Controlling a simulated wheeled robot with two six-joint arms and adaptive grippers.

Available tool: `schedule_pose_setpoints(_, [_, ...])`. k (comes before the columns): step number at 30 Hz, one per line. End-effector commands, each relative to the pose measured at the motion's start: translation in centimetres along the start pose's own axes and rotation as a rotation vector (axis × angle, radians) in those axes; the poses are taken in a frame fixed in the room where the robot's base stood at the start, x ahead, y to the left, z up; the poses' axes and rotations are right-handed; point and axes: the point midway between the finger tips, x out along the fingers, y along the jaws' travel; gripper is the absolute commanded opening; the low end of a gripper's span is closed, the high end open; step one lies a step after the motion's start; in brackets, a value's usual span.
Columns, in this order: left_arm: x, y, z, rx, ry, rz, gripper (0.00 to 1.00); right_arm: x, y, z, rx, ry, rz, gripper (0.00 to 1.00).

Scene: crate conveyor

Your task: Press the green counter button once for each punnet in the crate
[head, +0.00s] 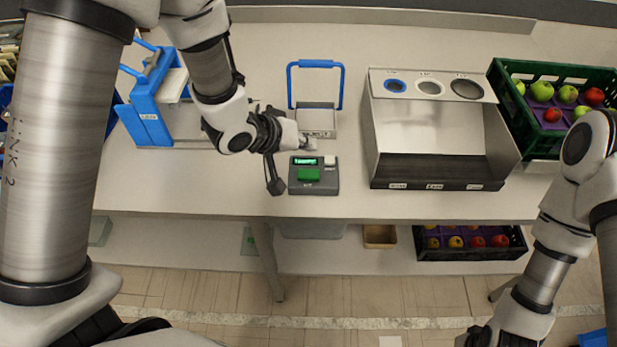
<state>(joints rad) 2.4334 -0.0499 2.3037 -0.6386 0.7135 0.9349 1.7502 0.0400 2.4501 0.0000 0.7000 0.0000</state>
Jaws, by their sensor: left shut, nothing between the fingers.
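The grey counter box (326,183) lies on the table with a lit green display and a small white key at its back. Its green counter button (309,175) is in plain view. My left gripper (275,188) is shut and empty, its tip just left of the counter box and apart from the green button. A green crate (541,70) stands at the back right. It holds green and red apples on purple inserts; my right arm hides part of it, so separate punnets cannot be made out. My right gripper (478,338) is only partly in view at the bottom edge.
A metal sorting box (428,130) with three round holes stands right of the counter. A blue-handled device (318,108) is behind the counter, and a blue stand (146,118) is at left. A black crate of fruit (470,254) sits on the lower shelf. Table front is clear.

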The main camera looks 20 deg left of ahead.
Motion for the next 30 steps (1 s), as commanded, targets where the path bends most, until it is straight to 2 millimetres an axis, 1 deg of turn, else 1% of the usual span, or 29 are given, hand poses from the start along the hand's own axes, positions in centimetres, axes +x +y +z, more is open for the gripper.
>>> schedule_pose_setpoints(1, [1.1,-0.8,0.8,0.000,0.000,0.000,0.00,1.6,0.0,0.0,0.000,0.000,0.000,0.00])
schedule_pose_setpoints(8, [3.1,-2.3,2.3,0.000,0.000,0.000,0.00,5.1,0.0,0.0,0.000,0.000,0.000,0.00])
schedule_pose_setpoints(15, [4.5,-3.2,3.3,0.000,-0.001,0.000,0.00,6.1,0.0,0.0,0.000,0.000,0.000,0.00])
schedule_pose_setpoints(30, [4.5,-3.3,3.3,0.000,0.000,0.000,0.00,6.0,0.0,0.0,0.000,0.000,0.000,0.00])
